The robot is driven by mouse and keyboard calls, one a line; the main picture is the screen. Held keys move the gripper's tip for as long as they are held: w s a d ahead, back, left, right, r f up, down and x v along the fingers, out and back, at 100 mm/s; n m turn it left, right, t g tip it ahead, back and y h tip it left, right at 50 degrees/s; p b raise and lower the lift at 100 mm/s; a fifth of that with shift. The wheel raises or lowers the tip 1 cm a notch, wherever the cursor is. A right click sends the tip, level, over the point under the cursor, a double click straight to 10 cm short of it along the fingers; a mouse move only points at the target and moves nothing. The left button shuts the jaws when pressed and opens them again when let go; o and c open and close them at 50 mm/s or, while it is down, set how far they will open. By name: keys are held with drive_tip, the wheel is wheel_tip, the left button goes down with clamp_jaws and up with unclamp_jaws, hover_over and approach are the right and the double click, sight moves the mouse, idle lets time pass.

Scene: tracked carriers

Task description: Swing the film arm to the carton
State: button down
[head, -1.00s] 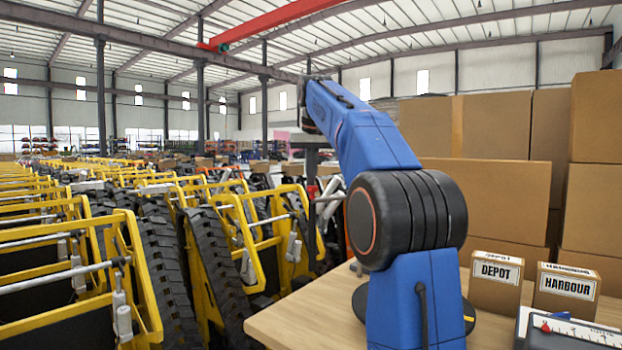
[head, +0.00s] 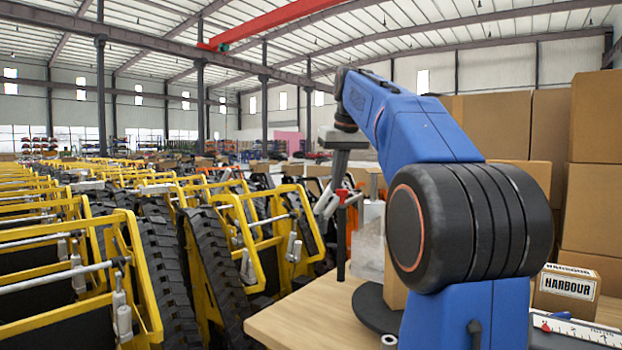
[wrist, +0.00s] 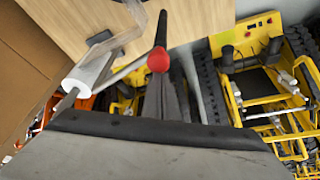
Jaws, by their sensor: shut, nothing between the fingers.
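The film arm has a dark post with a red knob (head: 346,196) on top, and the knob also shows in the wrist view (wrist: 158,60). A thin rod runs left from near the knob to a white film roll (wrist: 90,72) in the wrist view. Clear film (head: 369,248) shows in the head view. A tan carton (head: 394,290) stands by a black round plate (head: 372,308), mostly hidden behind my arm. My gripper (head: 325,208) is shut and empty, close beside the knob. I cannot tell whether it touches.
A wooden table (head: 300,318) lies under the plate. A box marked HARBOUR (head: 566,288) and a white scale-marked device (head: 580,330) sit at right. Large cartons (head: 595,160) are stacked behind. Yellow tracked carriers (head: 250,225) crowd the left, close to the table edge.

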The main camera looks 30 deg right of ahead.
drive_tip(key=shift+s+d, duration=0.4)
drive_tip(key=shift+s, duration=0.35)
drive_tip(key=shift+s+d+f, duration=0.1)
drive_tip(key=shift+f, duration=0.05)
